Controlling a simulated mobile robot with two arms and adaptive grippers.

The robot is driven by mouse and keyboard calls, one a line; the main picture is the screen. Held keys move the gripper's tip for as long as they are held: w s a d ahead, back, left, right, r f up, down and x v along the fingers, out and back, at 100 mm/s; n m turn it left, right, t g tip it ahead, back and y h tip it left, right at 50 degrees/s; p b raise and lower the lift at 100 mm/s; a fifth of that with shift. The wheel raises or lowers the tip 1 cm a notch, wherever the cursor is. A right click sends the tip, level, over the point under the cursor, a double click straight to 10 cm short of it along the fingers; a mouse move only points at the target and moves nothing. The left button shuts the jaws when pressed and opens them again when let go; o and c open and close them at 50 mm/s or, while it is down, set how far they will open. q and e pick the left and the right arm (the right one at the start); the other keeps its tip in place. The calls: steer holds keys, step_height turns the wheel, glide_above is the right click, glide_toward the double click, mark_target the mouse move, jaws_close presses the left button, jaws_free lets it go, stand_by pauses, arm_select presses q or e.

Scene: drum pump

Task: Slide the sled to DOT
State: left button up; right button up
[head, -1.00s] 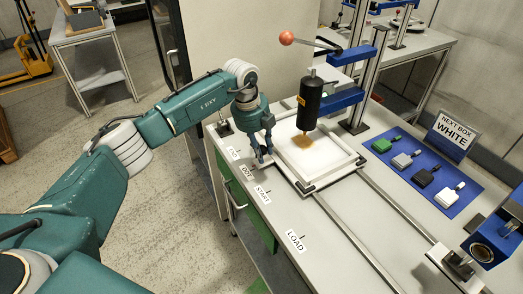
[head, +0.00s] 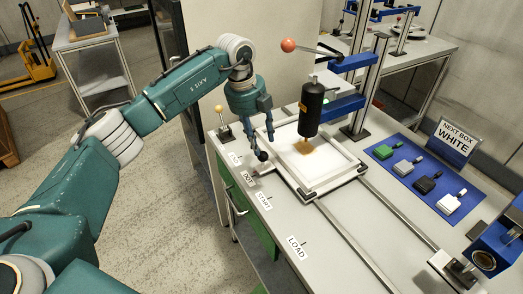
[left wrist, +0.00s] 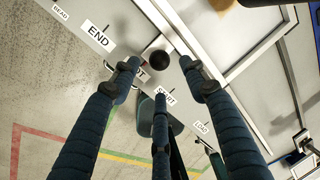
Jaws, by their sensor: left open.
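The sled (head: 336,181) is a white tray with a raised rim, on two rails under the black pump cylinder (head: 311,108). Its black ball knob (head: 262,156) is at the left, beside the DOT label (head: 248,179) and short of the START label (head: 264,201). My left gripper (head: 264,143) is open and empty, fingers pointing down just above the knob. In the left wrist view, the knob (left wrist: 159,57) shows between and beyond the spread fingertips (left wrist: 159,72); the DOT label is partly hidden by a finger. My right gripper is not in view.
The LOAD label (head: 297,246) is near the front of the bench, and the END label (left wrist: 98,34) is beyond DOT. A red-ball lever (head: 289,45) is above the sled. A blue mat (head: 410,172) with several small blocks is at right. The rails (head: 350,238) toward LOAD are clear.

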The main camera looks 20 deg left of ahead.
arm_select(q)
steer(key=shift+s+a+r, duration=0.15)
steer(key=shift+r, duration=0.9)
steer(key=shift+s+a+r, duration=0.1)
steer(key=shift+a+r, duration=0.05)
steer(key=shift+r, duration=0.85)
steer(key=shift+f, duration=0.1)
